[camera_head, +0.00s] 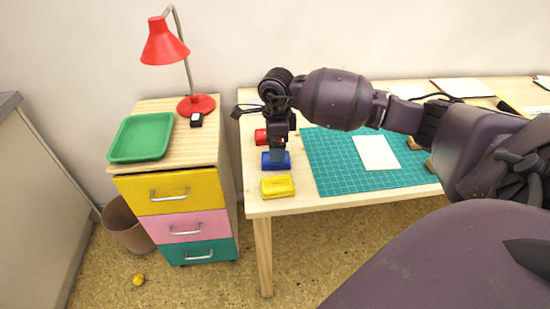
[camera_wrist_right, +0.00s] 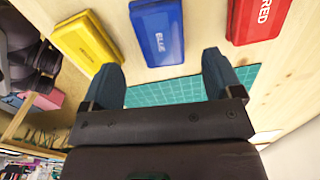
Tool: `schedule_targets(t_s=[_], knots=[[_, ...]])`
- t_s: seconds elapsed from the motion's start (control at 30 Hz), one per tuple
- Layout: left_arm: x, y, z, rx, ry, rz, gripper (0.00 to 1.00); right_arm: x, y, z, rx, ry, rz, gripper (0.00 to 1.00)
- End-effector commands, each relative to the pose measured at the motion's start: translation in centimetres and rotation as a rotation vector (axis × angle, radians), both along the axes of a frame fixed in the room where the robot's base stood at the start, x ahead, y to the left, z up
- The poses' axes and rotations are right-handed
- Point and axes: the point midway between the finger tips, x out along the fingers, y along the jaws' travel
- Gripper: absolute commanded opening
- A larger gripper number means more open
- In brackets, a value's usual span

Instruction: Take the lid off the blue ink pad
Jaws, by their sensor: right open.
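The blue ink pad (camera_head: 276,160) lies on the wooden table, left of the green cutting mat, between the red and yellow pads. It also shows in the right wrist view (camera_wrist_right: 158,35), where its lid is on and reads "BLUE". My right gripper (camera_head: 277,152) hangs over the blue pad in the head view and partly covers it. In the right wrist view my right gripper (camera_wrist_right: 165,72) is open and empty. Its fingers point toward the blue pad, with the pad ahead of the gap and apart from them. My left gripper is not in view.
The yellow ink pad (camera_head: 277,187) and red ink pad (camera_head: 261,136) lie close on either side. The green cutting mat (camera_head: 335,178) carries a white card (camera_head: 376,153). A drawer unit (camera_head: 180,205) with a green tray (camera_head: 141,137) and red lamp (camera_head: 165,45) stands left of the table.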

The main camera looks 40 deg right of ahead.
Motion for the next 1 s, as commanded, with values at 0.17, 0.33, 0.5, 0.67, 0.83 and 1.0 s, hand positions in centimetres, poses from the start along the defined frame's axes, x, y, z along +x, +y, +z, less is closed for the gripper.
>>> schedule_targets(t_s=[0.17, 0.33, 0.5, 0.67, 0.83, 1.0], knots=[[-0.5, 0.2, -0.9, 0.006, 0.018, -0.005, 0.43, 0.4, 0.4, -3.0, 0.004, 0.008, 0.000, 0.85], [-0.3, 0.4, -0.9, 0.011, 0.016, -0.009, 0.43, 0.3, 0.3, -4.5, 0.001, 0.005, -0.001, 0.85], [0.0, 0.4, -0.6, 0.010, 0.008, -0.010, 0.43, 0.4, 0.3, -4.4, 0.001, 0.001, 0.000, 0.85], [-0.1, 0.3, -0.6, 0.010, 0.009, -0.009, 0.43, 0.4, 0.3, -4.4, 0.001, 0.002, 0.000, 0.70], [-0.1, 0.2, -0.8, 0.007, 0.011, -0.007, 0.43, 0.4, 0.3, -4.4, 0.001, 0.002, 0.000, 0.44], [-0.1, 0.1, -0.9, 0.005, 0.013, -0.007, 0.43, 0.4, 0.3, -4.4, 0.001, 0.002, 0.000, 0.32]])
